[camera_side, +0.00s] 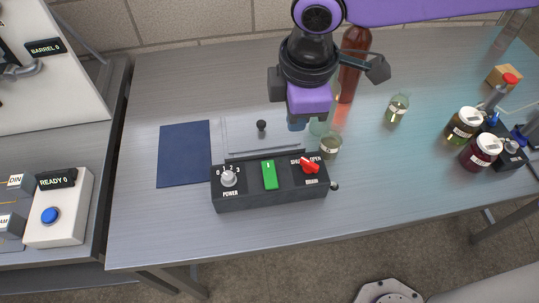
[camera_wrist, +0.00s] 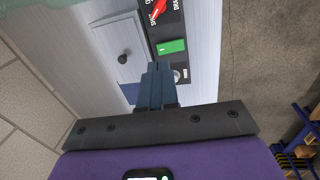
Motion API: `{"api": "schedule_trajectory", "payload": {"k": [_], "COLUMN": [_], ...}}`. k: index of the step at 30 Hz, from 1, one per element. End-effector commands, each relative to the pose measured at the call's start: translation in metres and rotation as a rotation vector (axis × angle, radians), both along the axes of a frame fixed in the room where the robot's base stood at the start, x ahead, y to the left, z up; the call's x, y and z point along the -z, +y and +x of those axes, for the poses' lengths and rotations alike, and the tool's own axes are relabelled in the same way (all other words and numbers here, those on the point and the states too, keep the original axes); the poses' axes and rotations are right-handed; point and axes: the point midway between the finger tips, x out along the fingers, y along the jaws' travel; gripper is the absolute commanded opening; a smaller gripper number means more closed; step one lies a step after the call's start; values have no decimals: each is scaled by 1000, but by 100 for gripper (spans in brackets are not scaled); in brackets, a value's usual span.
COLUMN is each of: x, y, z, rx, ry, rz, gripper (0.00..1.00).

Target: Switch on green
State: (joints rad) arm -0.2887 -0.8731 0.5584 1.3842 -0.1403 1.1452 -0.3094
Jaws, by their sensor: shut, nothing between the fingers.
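A black control box (camera_side: 240,199) stands on the metal table and carries a green switch (camera_side: 269,175) in the middle of its top. The green switch also shows in the wrist view (camera_wrist: 171,47), just beyond my fingertips. My gripper (camera_side: 296,125) is shut and empty, above and behind the box, apart from the switch in the side view. In the wrist view its blue fingers (camera_wrist: 157,70) are together. Whether the switch is on cannot be told.
A pale plate with a black knob (camera_side: 261,125) lies behind the box, beside a dark blue mat (camera_side: 184,154). A red bottle (camera_side: 353,65) and small glasses (camera_side: 397,108) stand near my gripper. Jars (camera_side: 465,126) stand at right. The table front is clear.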

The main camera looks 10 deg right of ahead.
Motion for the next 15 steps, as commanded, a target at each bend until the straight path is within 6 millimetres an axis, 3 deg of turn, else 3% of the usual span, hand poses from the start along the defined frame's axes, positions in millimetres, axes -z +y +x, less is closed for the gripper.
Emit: {"api": "schedule_trajectory", "payload": {"k": [3,6,15], "x": [6,9,10], "y": [24,34,40], "z": [2,3,4], "rx": [-27,-38,-45], "ry": [-10,-15,-18], "rz": [-4,-8,-9], "gripper": [0,0,0]}}
